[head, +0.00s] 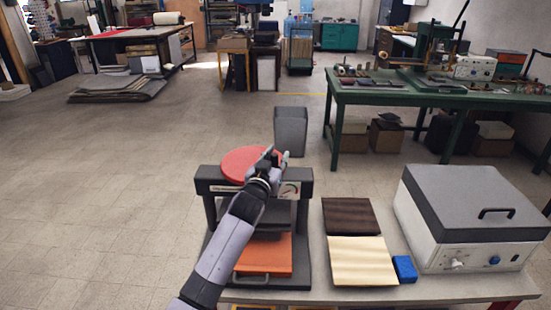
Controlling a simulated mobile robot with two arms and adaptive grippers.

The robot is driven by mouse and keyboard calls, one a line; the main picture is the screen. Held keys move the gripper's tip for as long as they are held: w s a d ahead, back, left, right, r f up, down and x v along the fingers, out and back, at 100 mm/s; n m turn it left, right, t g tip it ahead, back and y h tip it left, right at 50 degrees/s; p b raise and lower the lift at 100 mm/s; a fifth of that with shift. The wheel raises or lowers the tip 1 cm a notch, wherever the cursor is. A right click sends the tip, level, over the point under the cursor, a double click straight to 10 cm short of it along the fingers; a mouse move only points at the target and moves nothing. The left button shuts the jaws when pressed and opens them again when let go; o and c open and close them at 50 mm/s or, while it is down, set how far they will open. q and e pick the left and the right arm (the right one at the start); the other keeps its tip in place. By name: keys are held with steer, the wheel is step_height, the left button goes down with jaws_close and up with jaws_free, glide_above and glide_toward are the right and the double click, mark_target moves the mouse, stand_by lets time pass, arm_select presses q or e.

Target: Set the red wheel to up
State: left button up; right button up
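The red wheel (238,163) is a flat disc lying on top of a dark press (207,190) at the front middle of the table. My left gripper (277,156) is at the right edge of the wheel and covers part of it. Its two fingers stand apart, so it looks open. I cannot tell whether a finger touches the rim. The press has a small gauge (290,190) on its right front and an orange plate (265,254) with a handle low inside it. My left forearm hides part of the press. My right gripper is out of view.
Right of the press, a dark board (349,215) and a pale board (362,262) lie beside a blue block (404,268). A grey-lidded machine (470,210) fills the table's right. A grey bin (291,130) stands behind. The floor to the left is clear.

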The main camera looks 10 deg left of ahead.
arm_select(q)
steer(key=shift+o, duration=1)
steer(key=shift+f, duration=0.1)
steer(key=shift+a, duration=0.1)
steer(key=shift+a, duration=0.1)
steer(key=shift+s+f, duration=0.1)
steer(key=shift+s, duration=0.1)
steer(key=s+a, duration=0.1)
steer(key=s, duration=1)
steer(key=shift+s+a, duration=0.15)
steer(key=shift+s, duration=0.15)
